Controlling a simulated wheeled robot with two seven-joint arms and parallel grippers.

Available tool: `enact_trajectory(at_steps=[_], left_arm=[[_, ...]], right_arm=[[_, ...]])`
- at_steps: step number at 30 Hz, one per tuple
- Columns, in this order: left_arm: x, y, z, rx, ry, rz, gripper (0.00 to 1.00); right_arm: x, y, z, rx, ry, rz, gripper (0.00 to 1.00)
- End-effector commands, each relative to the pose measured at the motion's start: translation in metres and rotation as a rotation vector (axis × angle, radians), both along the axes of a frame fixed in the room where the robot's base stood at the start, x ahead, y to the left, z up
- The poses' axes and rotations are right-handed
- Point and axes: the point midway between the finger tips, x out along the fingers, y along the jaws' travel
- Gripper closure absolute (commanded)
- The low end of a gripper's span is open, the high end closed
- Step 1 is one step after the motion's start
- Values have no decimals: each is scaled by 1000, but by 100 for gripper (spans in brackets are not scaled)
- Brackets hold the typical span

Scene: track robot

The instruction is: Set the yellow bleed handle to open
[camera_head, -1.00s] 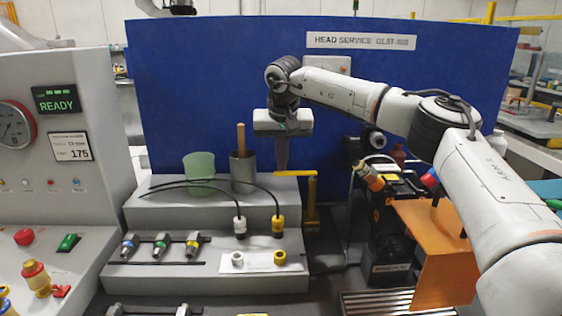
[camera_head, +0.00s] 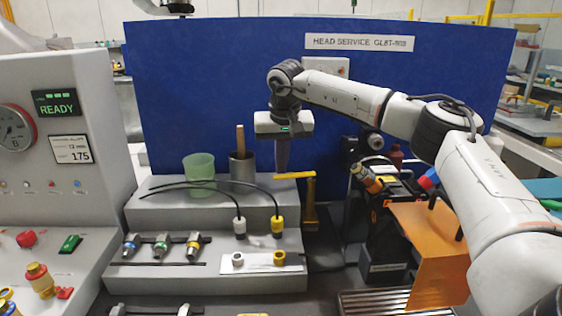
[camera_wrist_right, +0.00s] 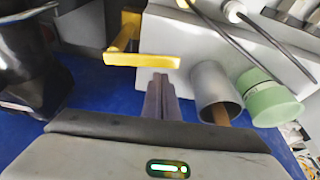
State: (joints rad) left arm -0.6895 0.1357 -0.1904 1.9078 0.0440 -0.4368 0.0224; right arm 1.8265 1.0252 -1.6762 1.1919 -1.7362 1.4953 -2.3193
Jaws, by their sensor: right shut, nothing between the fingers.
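The yellow bleed handle (camera_head: 296,176) is a flat lever on top of a yellow upright (camera_head: 310,202), just right of the grey step. It lies level and points left in the head view. In the right wrist view the lever (camera_wrist_right: 146,61) runs across, and its upright shows above. My right gripper (camera_head: 283,171) points down, its shut, empty fingers close to the lever's free end. In the wrist view the fingertips (camera_wrist_right: 160,77) sit just below the lever; whether they touch it I cannot tell. My left gripper is not in view.
A grey cup (camera_head: 242,172) with a wooden stick and a green cup (camera_head: 199,170) stand left of the gripper. Black cables with white and yellow plugs (camera_head: 277,226) lie on the step. A black unit and an orange panel (camera_head: 430,255) stand right; a blue wall is behind.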

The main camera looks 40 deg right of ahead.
Motion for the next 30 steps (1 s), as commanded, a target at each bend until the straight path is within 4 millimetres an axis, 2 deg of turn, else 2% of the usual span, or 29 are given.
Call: enact_trajectory(at_steps=[4, 8, 11, 24, 30], left_arm=[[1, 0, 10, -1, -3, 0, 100], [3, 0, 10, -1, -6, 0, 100], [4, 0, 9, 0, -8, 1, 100], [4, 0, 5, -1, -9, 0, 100], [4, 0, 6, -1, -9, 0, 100]], right_arm=[[3, -4, 2, 0, 2, 1, 100], [4, -5, 2, -1, -1, 1, 100], [2, -3, 9, 0, -1, 1, 100], [-19, 13, 84, -1, -2, 1, 100], [-23, 16, 97, 0, 2, 1, 100]])
